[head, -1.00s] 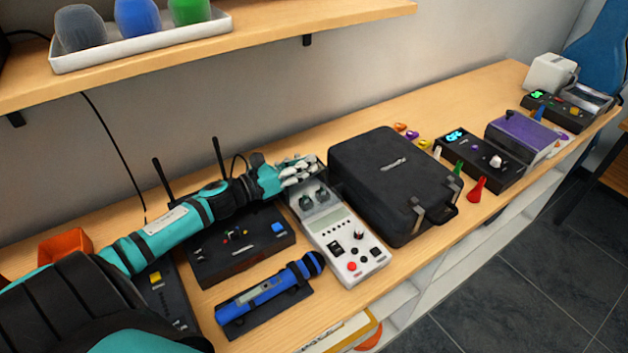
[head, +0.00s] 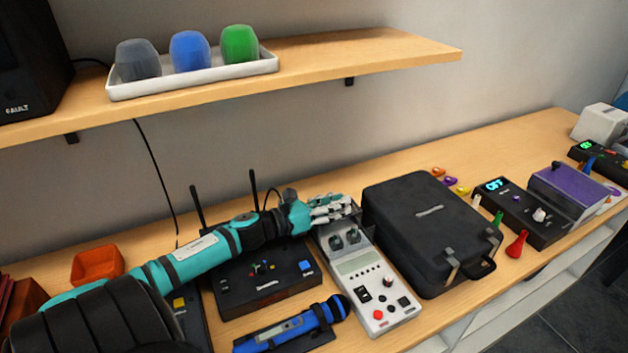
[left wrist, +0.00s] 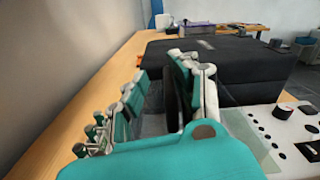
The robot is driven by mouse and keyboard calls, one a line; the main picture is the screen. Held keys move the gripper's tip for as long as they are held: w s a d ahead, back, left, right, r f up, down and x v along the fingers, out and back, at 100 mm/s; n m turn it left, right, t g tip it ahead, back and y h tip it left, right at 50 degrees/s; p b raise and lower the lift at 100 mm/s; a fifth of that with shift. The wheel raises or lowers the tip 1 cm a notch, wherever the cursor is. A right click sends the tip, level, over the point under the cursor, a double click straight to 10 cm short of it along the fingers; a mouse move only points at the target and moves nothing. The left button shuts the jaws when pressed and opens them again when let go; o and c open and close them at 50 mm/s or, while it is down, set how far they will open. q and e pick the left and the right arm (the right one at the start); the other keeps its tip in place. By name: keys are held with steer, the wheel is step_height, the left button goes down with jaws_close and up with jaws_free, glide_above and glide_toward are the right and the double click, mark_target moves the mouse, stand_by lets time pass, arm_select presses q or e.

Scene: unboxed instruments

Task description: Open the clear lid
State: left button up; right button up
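The white instrument (head: 366,275) lies on the bench, with a display, buttons and knobs. Two dark knobs (head: 344,239) sit at its far end, in a greyish see-through section that looks like the clear lid (head: 352,215); its edges and exact angle are hard to make out. My left gripper (head: 332,208) reaches in from the left, with its fingers at that far end. In the left wrist view the left gripper (left wrist: 155,100) has its teal-and-white fingers apart, with a grey surface visible between them. Contact with the lid cannot be told. My right gripper is not in view.
A black case (head: 425,230) stands close on the instrument's right. A black box with antennas (head: 265,278) and a blue microphone (head: 290,328) lie on its left. A shelf (head: 330,65) with a white tray (head: 200,80) overhangs the back.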

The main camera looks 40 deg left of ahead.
arm_select(q)
steer(key=v, duration=1)
steer(key=shift+s+a, duration=0.2)
steer(key=shift+s+a+f, duration=0.1)
steer(key=shift+s, duration=0.25)
steer(key=shift+s+a, duration=0.15)
steer(key=shift+s, duration=0.2)
steer(key=shift+s, duration=0.25)
steer(key=v, duration=0.1)
steer(key=p+v, duration=0.1)
steer(key=v, duration=0.1)
steer(key=d+p+v, duration=0.1)
steer(key=v, duration=0.1)
steer(key=shift+s+a+r, duration=0.1)
steer(key=shift+s+r, duration=0.15)
steer(key=shift+s, duration=0.1)
steer(key=shift+w, duration=0.2)
steer(key=b+x, duration=0.2)
steer(key=x, duration=1.5)
steer(key=shift+b, duration=0.35)
jaws_close()
